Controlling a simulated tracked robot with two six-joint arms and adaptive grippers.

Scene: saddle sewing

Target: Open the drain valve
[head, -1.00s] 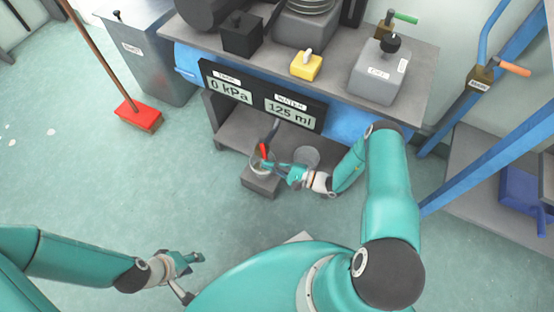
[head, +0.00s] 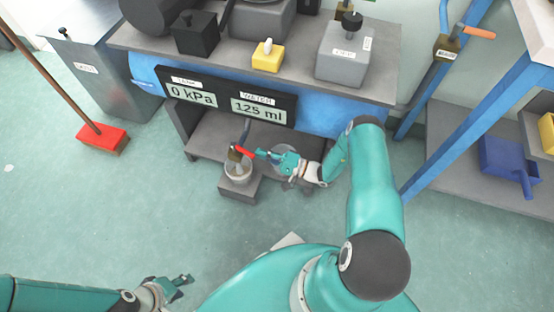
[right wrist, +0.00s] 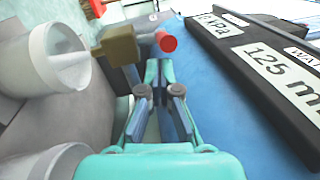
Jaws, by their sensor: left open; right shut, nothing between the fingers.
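The drain valve (head: 235,154) is a small brass body under the tank's front, with a red handle (head: 245,151) pointing right toward my right gripper. In the right wrist view its brass block (right wrist: 118,46) is at top centre, and the red handle's end (right wrist: 166,42) is just beyond my fingertips. My right gripper (head: 262,155) is shut and empty beside the handle end; I cannot tell whether it touches it. A pale cup (head: 238,175) stands below the valve on a grey block (head: 240,189). My left gripper (head: 182,283) is open and empty at lower left, over the floor.
The displays (head: 229,101) read 0 kPa and 125 ml. A second clear round vessel stands behind my right gripper. The grey bench (head: 376,88) and its lower shelf are close above and behind. Blue frame posts (head: 425,178) stand at right.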

